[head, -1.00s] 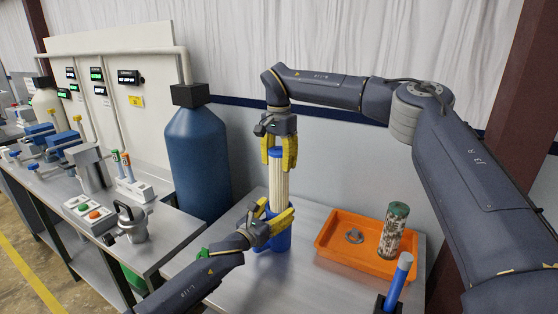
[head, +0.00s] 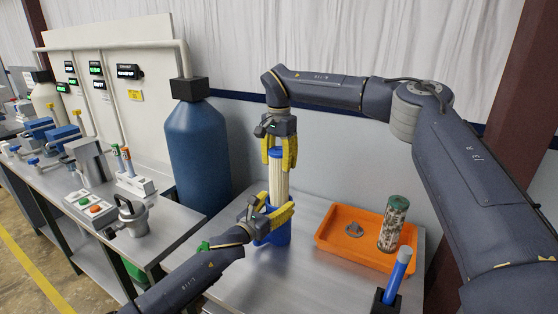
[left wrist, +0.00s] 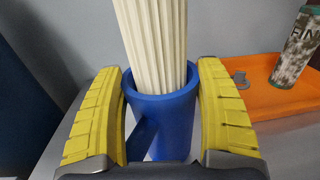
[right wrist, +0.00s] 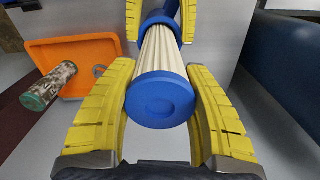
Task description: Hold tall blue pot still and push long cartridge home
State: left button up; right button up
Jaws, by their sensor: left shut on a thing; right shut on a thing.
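The tall blue pot (head: 275,235) stands upright on the metal table, and it also shows in the left wrist view (left wrist: 170,122). My left gripper (head: 272,210) is shut on the pot near its rim, one yellow finger on each side. The long cartridge (head: 278,182), pleated and cream with a blue end cap (right wrist: 160,100), stands upright with its lower end inside the pot. A long part of it shows above the rim. My right gripper (head: 279,152) points down and is shut on the cartridge's top end. The cartridge's lower end is hidden in the pot.
An orange tray (head: 335,250) at the right holds a camouflage canister with a green cap (head: 394,223) and a small grey part (head: 355,230). A blue rod in a black holder (head: 397,275) stands at the front right. A large blue tank (head: 198,150) stands behind left.

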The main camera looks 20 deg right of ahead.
aim_at(279, 150)
pick_arm(q)
jog(key=shift+f, duration=0.15)
pick_arm(e)
jog(key=shift+f, duration=3.45)
jog(key=o, duration=1.6)
jog(key=shift+r, duration=0.1)
notch_tip(279, 150, up, 12)
jog(key=shift+f, duration=0.1)
pick_arm(q)
jog(key=o, duration=1.6)
jog(key=shift+o, duration=0.2)
jog(key=shift+a, duration=0.15)
